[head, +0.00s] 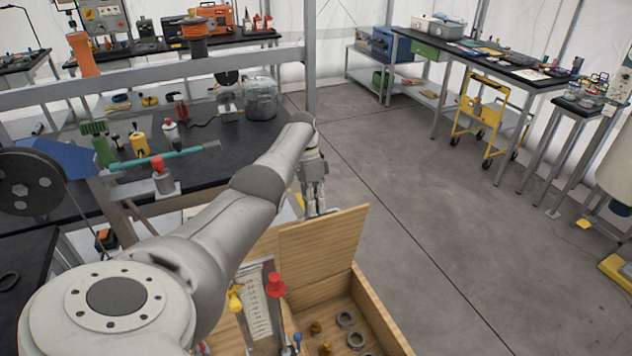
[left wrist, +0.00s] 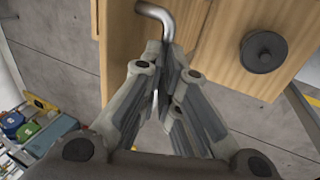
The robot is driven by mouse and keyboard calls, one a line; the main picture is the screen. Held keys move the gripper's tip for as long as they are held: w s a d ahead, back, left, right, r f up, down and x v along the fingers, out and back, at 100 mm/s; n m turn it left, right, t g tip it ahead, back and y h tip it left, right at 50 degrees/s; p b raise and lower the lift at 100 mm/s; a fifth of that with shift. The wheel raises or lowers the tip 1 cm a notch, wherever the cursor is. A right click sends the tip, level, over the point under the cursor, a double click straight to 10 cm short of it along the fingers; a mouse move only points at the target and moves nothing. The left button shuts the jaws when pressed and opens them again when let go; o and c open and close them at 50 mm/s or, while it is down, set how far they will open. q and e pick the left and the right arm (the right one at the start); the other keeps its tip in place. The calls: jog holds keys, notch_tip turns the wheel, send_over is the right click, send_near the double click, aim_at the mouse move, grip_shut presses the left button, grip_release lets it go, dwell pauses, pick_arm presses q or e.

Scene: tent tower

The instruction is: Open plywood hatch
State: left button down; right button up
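A plywood box (head: 382,318) stands at the bottom centre of the head view. A plywood hatch panel (head: 322,245) stands raised at its far side, with the box interior visible. In the left wrist view plywood (left wrist: 225,50) fills the upper part, with a bent metal handle (left wrist: 158,14) and a round black knob (left wrist: 264,52). My left gripper (head: 314,195) is beyond the panel in the head view. In the left wrist view its fingertips (left wrist: 165,52) are close together around the metal handle. The grip contact is partly hidden. My right gripper is not in view.
Metal rings (head: 345,319) and small brass-coloured parts lie in the box. A red-knobbed lever (head: 275,286) and a yellow one (head: 235,297) stand at its near left. A cluttered black workbench (head: 215,160) is on the left.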

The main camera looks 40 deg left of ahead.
pick_arm(q)
jog(key=shift+s+d+f, duration=0.1)
jog(key=shift+s+f, duration=0.1)
jog(key=shift+f, duration=0.3)
jog(key=shift+s+d+f, duration=0.1)
jog(key=shift+s+f, duration=0.1)
jog(key=shift+f, duration=0.25)
jog(key=c, duration=1.7)
grip_release()
jog(key=shift+a, duration=0.1)
jog(key=shift+o, duration=0.9)
jog(key=shift+w+a+f, duration=0.15)
jog(key=shift+w+f, duration=0.05)
jog(key=shift+r, duration=0.1)
jog(key=v, duration=0.8)
jog(key=shift+w+r, duration=0.15)
jog(key=shift+r, duration=0.1)
